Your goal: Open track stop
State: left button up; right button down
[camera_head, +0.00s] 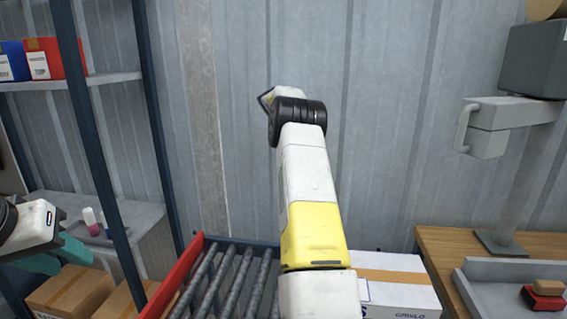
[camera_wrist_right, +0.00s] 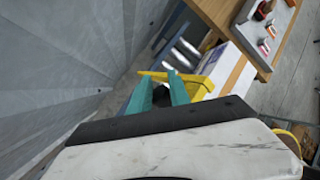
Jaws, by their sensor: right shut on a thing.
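The track stop (camera_wrist_right: 200,87) shows in the right wrist view as a yellow bar or frame past my fingertips. My right gripper (camera_wrist_right: 161,88) has its two teal fingers on it, with a small dark part between them. The exact contact is partly hidden by the fingers. In the head view my right arm rises through the middle and hides the stop and the right gripper. The roller track (camera_head: 225,278) with a red side rail lies below, left of that arm. My left gripper (camera_head: 62,256) is at the left edge, teal fingers apart and empty.
A shelf rack (camera_head: 100,130) with blue and red boxes stands at left, cartons (camera_head: 72,290) below it. A white-and-brown box (camera_head: 398,285) lies right of my arm. A wooden table (camera_head: 455,245) with a grey tray (camera_head: 490,296) is at right. A corrugated wall closes the back.

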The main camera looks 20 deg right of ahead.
jog(key=shift+w+a+f, duration=0.4)
jog(key=shift+a+f, duration=0.1)
jog(key=shift+a, duration=0.3)
jog(key=c, duration=1.1)
grip_release()
jog(key=shift+w+a, duration=0.1)
jog(key=shift+w, duration=0.05)
jog(key=shift+d+r, duration=0.2)
jog(key=shift+d, duration=0.1)
jog(key=shift+s+v, duration=0.1)
jog(key=shift+v, duration=1.8)
jog(key=shift+s+v, duration=0.15)
jog(key=shift+v, duration=1.8)
